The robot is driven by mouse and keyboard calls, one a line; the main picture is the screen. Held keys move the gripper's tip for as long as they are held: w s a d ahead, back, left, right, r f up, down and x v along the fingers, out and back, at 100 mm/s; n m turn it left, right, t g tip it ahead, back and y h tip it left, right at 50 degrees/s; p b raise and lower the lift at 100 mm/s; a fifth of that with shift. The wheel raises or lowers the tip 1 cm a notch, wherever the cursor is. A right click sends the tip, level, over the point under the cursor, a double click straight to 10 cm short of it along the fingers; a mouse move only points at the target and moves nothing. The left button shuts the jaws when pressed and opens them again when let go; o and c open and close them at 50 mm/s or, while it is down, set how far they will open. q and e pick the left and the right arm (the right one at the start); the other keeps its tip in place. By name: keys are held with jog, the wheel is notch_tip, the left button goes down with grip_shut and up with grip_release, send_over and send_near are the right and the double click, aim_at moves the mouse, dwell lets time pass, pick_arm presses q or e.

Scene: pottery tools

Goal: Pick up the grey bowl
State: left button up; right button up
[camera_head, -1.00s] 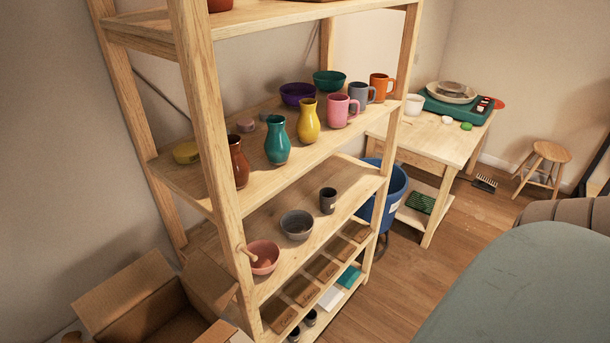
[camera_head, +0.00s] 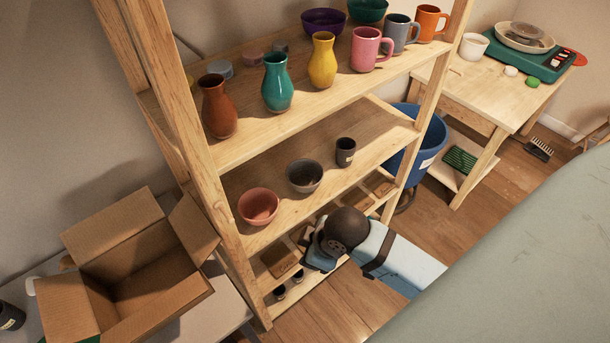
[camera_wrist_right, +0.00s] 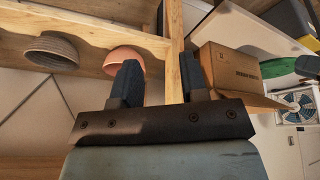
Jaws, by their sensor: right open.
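The grey bowl (camera_head: 304,176) stands upright on the middle shelf, between a pink bowl (camera_head: 258,206) and a dark cup (camera_head: 345,151). In the right wrist view the grey bowl (camera_wrist_right: 50,48) is at the upper left, with the pink bowl (camera_wrist_right: 124,60) beside it. That view looks upside down. My right gripper (camera_wrist_right: 158,78) is open and empty, its fingers apart from both bowls; the pink bowl shows just past one finger. In the head view my right arm reaches in front of the lower shelves, below the grey bowl; its fingers are hard to make out. My left gripper is out of view.
A shelf post (camera_head: 190,120) stands left of the bowls. The shelf above carries vases and mugs, including a teal vase (camera_head: 277,84). An open cardboard box (camera_head: 140,270) is at the lower left. A blue bucket (camera_head: 415,150) stands right of the shelf.

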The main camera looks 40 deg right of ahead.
jog(key=w+f+n, duration=0.2)
jog(key=w+n, duration=0.1)
jog(key=w, duration=0.2)
jog(key=n+g+h, duration=0.1)
jog(key=n+h, duration=0.1)
jog(key=n, duration=0.5)
send_over(313, 187)
notch_tip(313, 187, down, 2)
jog(key=f, duration=0.1)
jog(key=x, duration=0.4)
jog(key=p+x, duration=0.1)
jog(key=x, duration=0.1)
jog(key=shift+s+d+f, duration=0.1)
jog(key=shift+s+f, duration=0.15)
jog(key=shift+s, duration=0.15)
grip_shut()
